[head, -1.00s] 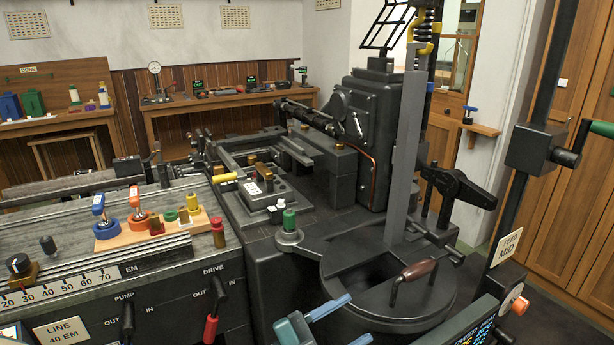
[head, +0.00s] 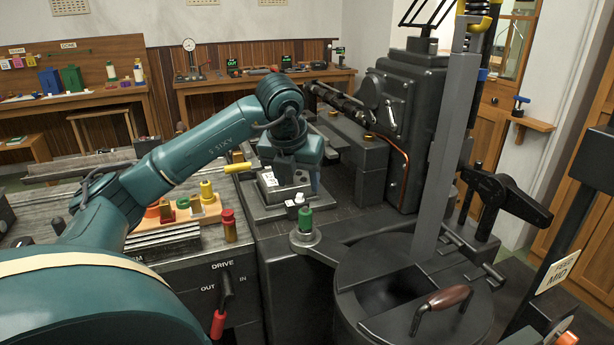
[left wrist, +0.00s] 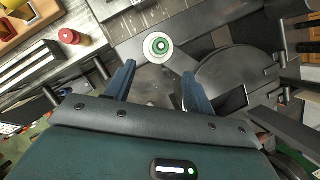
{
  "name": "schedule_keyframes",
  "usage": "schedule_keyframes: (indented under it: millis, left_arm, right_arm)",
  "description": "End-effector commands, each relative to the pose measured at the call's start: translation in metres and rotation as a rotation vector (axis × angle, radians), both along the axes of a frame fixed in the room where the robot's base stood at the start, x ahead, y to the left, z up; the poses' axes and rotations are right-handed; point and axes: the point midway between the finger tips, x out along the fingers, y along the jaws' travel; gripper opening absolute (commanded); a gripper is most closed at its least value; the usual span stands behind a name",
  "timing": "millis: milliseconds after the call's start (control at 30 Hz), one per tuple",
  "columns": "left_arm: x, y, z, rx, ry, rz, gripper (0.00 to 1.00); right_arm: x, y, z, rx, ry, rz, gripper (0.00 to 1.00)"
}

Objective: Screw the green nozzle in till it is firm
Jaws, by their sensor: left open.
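The green nozzle (head: 305,218) stands upright in a round grey seat (head: 305,237) at the end of a flat arm beside the big round dark pot. In the left wrist view the nozzle (left wrist: 160,45) is seen from above, as a green ring with a pale centre. My left gripper (left wrist: 158,71) is open and empty, with its two blue fingers spread on either side below the nozzle in that picture. They appear apart from it. In the head view my left arm reaches in from the left over the bench, and its fingers are not clear there. My right gripper is out of view.
The pot's lid has a brown handle (head: 442,299), and a tall grey bar (head: 446,150) rises behind it. A red-capped post (head: 228,225) and a wooden tray (head: 200,210) of coloured parts sit left of the nozzle. A black machine housing (head: 405,120) stands behind.

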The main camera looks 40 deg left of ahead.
Motion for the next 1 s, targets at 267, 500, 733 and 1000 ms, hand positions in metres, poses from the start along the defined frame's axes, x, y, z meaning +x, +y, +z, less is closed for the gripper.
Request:
schedule_keyframes:
  millis: [267,500,733,1000]
  left_arm:
    - [0.015,0.006,-0.042,-0.003,0.007,-0.003,0.54]
    - [0.031,0.012,-0.084,-0.005,0.006,-0.005,0.54]
    - [0.041,0.016,-0.111,-0.005,0.003,-0.007,0.54]
    - [0.044,0.018,-0.119,-0.003,0.001,-0.007,0.54]
  right_arm:
    - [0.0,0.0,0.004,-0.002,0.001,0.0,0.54]
    - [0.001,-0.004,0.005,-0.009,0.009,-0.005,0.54]
    - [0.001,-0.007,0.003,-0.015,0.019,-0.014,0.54]
    - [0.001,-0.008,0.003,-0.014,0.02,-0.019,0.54]
